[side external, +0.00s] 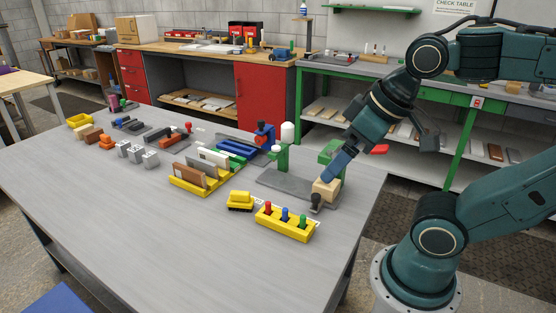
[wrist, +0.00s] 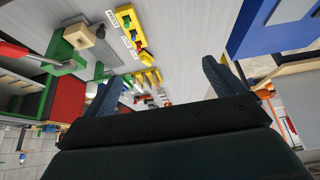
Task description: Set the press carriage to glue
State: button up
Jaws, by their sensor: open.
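A press with green posts (side external: 331,152) stands on a dark grey plate (side external: 285,183) near the right edge of the table. A wooden block (side external: 325,190) with a black knob (side external: 316,203) sits at the plate's front end; I cannot tell if this is the carriage. Both block (wrist: 77,36) and knob (wrist: 99,31) show at upper left in the wrist view. A red handle (side external: 379,149) sticks out at the press's right. My gripper (side external: 328,178) is open and empty (wrist: 162,70), overlapping the block in the side view but apart from it. No glue mark is readable.
A yellow holder (side external: 285,222) with red, blue and green pegs and white labels stands in front of the press. A small yellow piece (side external: 240,201) and a yellow rack (side external: 194,180) stand to its left. The table's front left is clear.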

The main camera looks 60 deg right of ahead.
jog(key=shift+c, duration=0.4)
jog(key=shift+w, duration=0.1)
jog(key=c, duration=0.7)
jog(key=shift+w+d, duration=0.15)
jog(key=shift+c, duration=1.1)
jog(key=m+g, duration=0.6)
jog(key=m, duration=0.9)
send_over(316, 195)
notch_tip(316, 195, down, 12)
jog(key=shift+f, duration=0.2)
jog(key=shift+f, duration=0.1)
jog(key=shift+f, duration=6.75)
